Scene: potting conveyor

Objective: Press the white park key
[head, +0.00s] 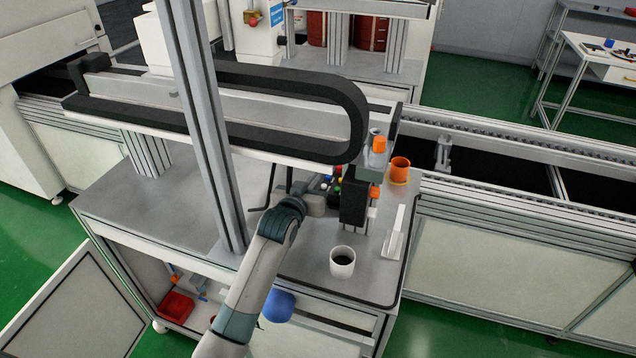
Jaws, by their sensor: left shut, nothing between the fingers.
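My left gripper (332,200) reaches in from the lower left, shut and empty, just in front of the keys. It hides part of the key panel. I cannot tell whether its tips touch a key. My right gripper is not in view.
A metal post (206,130) rises at left, and a black cable chain (350,110) hangs over the bench.

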